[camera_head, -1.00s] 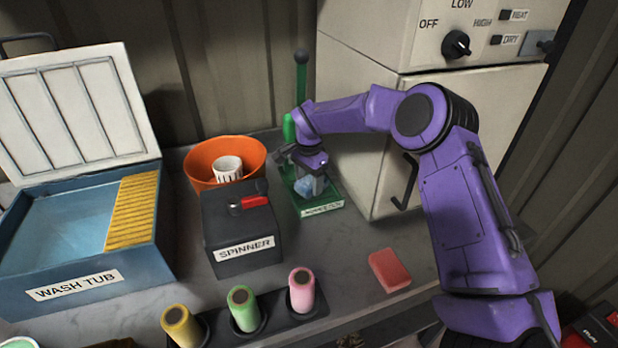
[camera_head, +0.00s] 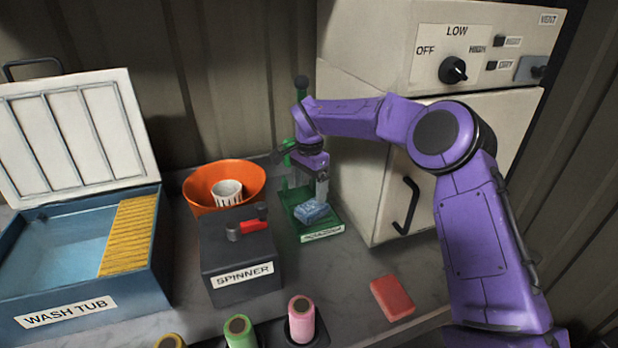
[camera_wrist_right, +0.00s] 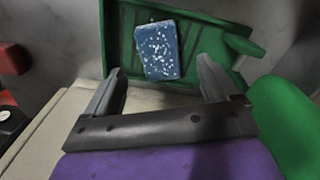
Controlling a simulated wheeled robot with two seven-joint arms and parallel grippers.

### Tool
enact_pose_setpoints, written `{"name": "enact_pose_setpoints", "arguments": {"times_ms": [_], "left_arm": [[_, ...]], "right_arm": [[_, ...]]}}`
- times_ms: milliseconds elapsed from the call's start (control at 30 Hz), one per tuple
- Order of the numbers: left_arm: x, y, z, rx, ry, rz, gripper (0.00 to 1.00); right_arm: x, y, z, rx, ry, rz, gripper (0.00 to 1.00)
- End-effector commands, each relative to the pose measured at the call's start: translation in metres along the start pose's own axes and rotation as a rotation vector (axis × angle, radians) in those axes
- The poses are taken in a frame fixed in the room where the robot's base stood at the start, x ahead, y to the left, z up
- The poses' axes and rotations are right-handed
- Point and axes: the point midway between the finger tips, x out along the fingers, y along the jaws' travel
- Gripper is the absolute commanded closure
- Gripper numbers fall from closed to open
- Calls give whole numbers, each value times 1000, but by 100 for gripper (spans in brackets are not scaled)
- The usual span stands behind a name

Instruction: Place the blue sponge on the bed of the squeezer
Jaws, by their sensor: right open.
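The blue sponge (camera_head: 312,211), flecked with white, lies on the bed of the green squeezer (camera_head: 322,232). In the right wrist view the sponge (camera_wrist_right: 158,50) lies flat on the green bed (camera_wrist_right: 120,45), inside its raised edge. My right gripper (camera_head: 322,198) is just above and behind the sponge. In the right wrist view its two fingers (camera_wrist_right: 160,85) are spread apart with nothing between them, and the sponge is clear of them. Part of the squeezer's upright is hidden behind my purple right arm. My left gripper is not in view.
The black spinner box (camera_head: 240,255) stands left of the squeezer, with an orange bowl (camera_head: 200,190) behind it. A cream cabinet (camera_head: 375,190) stands close on the right. A red sponge (camera_head: 392,298) lies at the front right. The wash tub (camera_head: 90,300) is at the left.

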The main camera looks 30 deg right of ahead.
Motion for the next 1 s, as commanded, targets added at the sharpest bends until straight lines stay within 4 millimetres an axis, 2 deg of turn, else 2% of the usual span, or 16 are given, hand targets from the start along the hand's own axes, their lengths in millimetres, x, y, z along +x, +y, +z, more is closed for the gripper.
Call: {"name": "enact_pose_setpoints", "arguments": {"times_ms": [133, 300, 1000], "left_arm": [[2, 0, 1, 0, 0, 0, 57], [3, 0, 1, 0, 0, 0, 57], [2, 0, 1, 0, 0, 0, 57]], "right_arm": [[-32, -1, 0, -1, 0, -3, 12], [-50, 0, 0, -1, 0, 0, 12], [-51, 0, 0, -1, 0, 1, 12]]}}
